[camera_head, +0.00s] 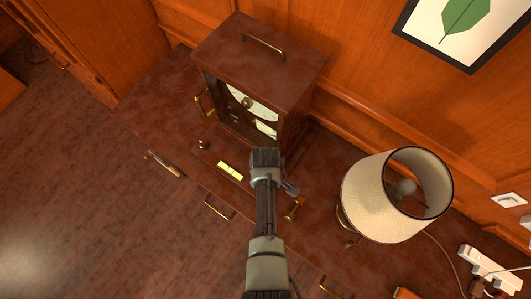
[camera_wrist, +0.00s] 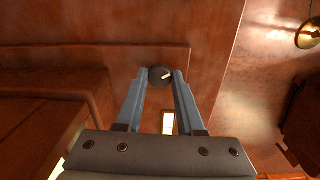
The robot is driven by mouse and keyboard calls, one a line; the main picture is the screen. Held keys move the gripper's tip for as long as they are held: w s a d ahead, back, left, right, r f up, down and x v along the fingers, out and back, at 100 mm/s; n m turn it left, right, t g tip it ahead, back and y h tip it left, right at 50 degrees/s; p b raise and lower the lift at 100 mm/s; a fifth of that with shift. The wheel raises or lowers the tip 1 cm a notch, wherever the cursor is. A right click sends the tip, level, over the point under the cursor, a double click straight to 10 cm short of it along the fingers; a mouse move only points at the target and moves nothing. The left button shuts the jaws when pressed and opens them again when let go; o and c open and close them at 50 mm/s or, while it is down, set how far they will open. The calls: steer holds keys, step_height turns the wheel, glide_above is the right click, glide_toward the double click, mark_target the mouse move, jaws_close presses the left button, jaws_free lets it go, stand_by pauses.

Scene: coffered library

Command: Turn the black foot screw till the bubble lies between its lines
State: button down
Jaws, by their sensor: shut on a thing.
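The black foot screw (camera_wrist: 158,73), a round dark knob with a pale mark on top, sits between my fingertips in the wrist view. My gripper (camera_wrist: 160,78) is shut on it, one finger at each side. In the head view my gripper (camera_head: 265,157) is over the front of the dark wooden clock case (camera_head: 291,70), and the screw is hidden beneath it. A pale yellow level vial (camera_head: 230,170) lies just left of my gripper; part of it shows bright between my fingers in the wrist view (camera_wrist: 168,123). Its bubble and lines are too small to place.
The case has a brass top handle and an open front with a white dial. A cream lamp (camera_head: 385,205) stands to the right. A screwdriver-like tool (camera_head: 165,163) lies at the left front edge. A brass piece (camera_head: 294,209) is close right of my arm.

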stand_by(0.3)
steer(key=c, duration=0.5)
jaws_free()
steer(key=shift+r, duration=0.15)
step_height(320, 180, up, 13)
steer(key=shift+f, duration=0.15)
stand_by(0.4)
